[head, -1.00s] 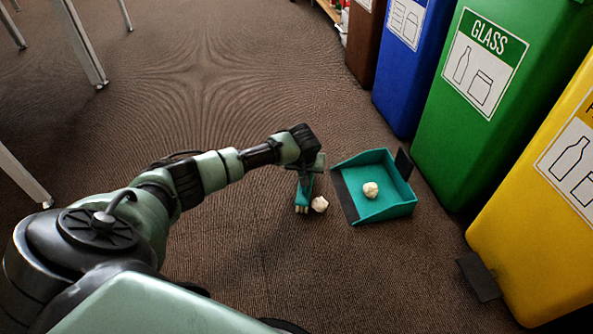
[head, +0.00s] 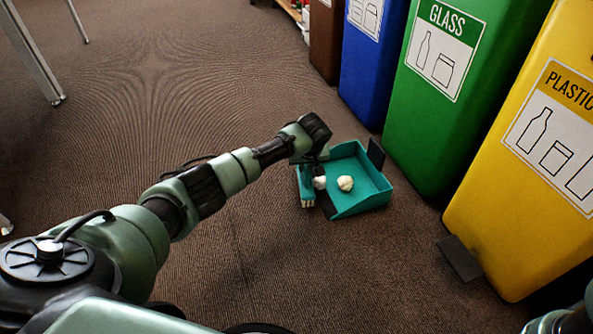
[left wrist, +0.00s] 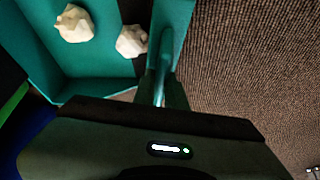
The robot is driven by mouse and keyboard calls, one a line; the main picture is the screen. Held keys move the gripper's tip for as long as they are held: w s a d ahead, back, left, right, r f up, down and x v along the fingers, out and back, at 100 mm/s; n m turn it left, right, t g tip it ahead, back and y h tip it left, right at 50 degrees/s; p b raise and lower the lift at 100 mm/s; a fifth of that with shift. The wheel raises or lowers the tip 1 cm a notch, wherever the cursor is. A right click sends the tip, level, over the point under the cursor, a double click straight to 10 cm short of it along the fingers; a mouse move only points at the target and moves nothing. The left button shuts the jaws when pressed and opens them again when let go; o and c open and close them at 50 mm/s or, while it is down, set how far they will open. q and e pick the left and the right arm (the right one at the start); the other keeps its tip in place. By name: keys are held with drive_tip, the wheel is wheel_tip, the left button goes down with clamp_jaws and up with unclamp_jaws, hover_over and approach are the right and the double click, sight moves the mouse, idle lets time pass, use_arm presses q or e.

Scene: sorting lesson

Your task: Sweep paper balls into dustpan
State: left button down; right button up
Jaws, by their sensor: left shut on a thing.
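My left gripper (head: 312,158) is shut on a teal hand brush (head: 306,182), bristles down at the carpet by the dustpan's open front edge. The brush also shows in the left wrist view (left wrist: 167,60). The teal dustpan (head: 374,198) lies on the floor with its dark front lip towards the brush. One white paper ball (head: 345,183) lies inside the pan. A second paper ball (head: 319,183) is beside the brush at the lip, partly shaded by my arm. In the left wrist view the pan holds the inner ball (left wrist: 75,23), and the second ball (left wrist: 131,41) is close to the brush.
Yellow (head: 520,200), green (head: 420,130) and blue (head: 365,80) bins stand in a row behind the dustpan, with a brown one (head: 325,45) farther off. A dark pedal (head: 460,258) sticks out from the yellow bin. Carpet left of the brush is clear. Metal table legs (head: 40,65) stand at upper left.

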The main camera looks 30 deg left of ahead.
use_arm(q)
drive_tip(key=w+d+b, duration=0.2)
drive_tip(key=w+d, duration=0.1)
drive_tip(key=shift+w+f, duration=0.1)
drive_tip(key=shift+w, duration=0.1)
wheel_tip(320, 180, up, 7)
drive_tip(key=w+d+p, duration=0.1)
drive_tip(key=p, duration=0.7)
drive_tip(key=shift+w+f, duration=0.1)
idle(1.0)
